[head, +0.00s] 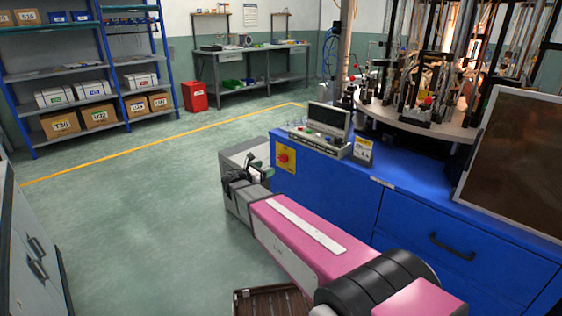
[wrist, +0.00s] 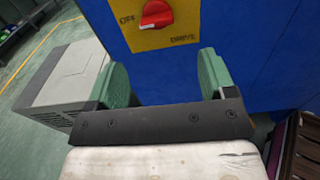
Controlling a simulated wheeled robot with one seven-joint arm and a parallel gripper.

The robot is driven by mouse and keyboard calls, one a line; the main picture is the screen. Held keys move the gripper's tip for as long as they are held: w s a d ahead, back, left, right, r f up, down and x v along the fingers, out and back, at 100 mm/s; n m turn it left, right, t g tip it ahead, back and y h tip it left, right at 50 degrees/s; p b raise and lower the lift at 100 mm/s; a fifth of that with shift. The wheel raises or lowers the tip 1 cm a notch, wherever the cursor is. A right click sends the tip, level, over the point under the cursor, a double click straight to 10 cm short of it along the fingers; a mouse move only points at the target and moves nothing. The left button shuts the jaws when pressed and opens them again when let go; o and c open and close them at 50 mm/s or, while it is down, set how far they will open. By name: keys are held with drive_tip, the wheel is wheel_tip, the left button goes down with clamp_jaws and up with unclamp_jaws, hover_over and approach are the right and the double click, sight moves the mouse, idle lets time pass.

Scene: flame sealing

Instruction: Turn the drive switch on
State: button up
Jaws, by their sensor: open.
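The drive switch is a red rotary knob (head: 283,157) on a yellow plate (head: 291,165) on the left side of the blue cabinet. In the wrist view the red knob (wrist: 156,14) is at the top, cut by the frame edge, with "OFF" to its left and "DRIVE" below right on the yellow plate (wrist: 165,40). Which mark it points at I cannot tell. My gripper (wrist: 165,62) is open and empty. Its two green fingers stand apart below the knob in that view, not around it. In the head view my gripper (head: 260,167) is left of the plate.
The blue cabinet (head: 340,190) carries a control box (head: 325,125) and a round machine table with rods. A grey box (wrist: 65,80) stands on the floor beside the cabinet. A brown slatted crate (head: 270,302) lies below my arm. Open floor (head: 130,210) spreads to the left.

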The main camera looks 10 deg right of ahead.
sight(280, 160)
drive_tip(key=x, duration=1)
drive_tip(key=shift+w+d+r, duration=0.15)
drive_tip(key=shift+w+r, duration=0.05)
drive_tip(key=shift+w, duration=0.2)
drive_tip(key=c, duration=0.9)
